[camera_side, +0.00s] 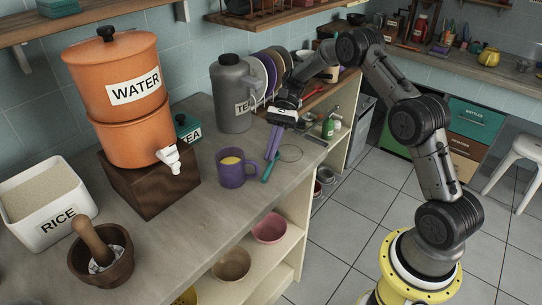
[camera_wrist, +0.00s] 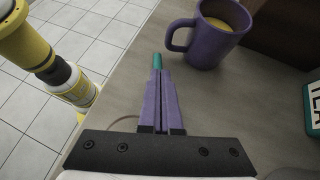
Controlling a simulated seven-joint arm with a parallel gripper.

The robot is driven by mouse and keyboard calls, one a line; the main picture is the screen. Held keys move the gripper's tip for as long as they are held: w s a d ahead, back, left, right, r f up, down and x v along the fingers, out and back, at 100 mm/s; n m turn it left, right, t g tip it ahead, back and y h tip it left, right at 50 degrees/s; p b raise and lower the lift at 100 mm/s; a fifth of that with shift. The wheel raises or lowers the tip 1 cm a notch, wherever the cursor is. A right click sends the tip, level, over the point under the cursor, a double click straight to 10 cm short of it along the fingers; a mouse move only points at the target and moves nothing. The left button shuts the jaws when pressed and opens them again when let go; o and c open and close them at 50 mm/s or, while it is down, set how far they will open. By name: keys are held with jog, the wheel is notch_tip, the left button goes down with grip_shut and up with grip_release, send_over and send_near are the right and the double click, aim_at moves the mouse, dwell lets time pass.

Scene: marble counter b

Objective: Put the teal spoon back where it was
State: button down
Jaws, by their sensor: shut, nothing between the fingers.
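The teal spoon (camera_side: 269,169) lies on the counter beside the purple mug (camera_side: 237,168); its far end, the only part I can make out, also shows just past my fingertips in the wrist view (camera_wrist: 157,61). The rest of the spoon is hidden behind or under my fingers. My gripper (camera_side: 271,157) points down with its purple fingers over the spoon, close to the counter. In the wrist view my gripper (camera_wrist: 158,75) has its fingers together with nothing between them. I cannot tell whether the fingertips touch the spoon.
A thin ring outline (camera_side: 291,153) lies on the counter right of the spoon. The mug, with yellow liquid, stands close on the left. Behind are a grey tea urn (camera_side: 232,95), a plate rack and an orange water dispenser (camera_side: 124,95). The counter's front edge is near.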

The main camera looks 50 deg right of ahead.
jog(key=shift+s+a+f, duration=0.1)
jog(key=shift+a+f, duration=0.05)
jog(key=shift+f, duration=0.75)
jog(key=shift+w+d+f, duration=0.1)
jog(key=shift+w+d, duration=0.15)
jog(key=shift+d, duration=0.55)
jog(key=shift+w+d, duration=0.25)
jog(key=shift+d, duration=0.55)
jog(key=shift+w+d+f, duration=0.1)
jog(key=shift+w+d, duration=0.15)
jog(key=shift+d, duration=0.55)
jog(key=shift+r, duration=0.8)
jog(key=shift+w+d+r, duration=0.1)
jog(key=shift+d+r, duration=0.05)
jog(key=shift+d, duration=0.05)
jog(key=shift+f+v, duration=0.2)
jog(key=shift+v, duration=3.15)
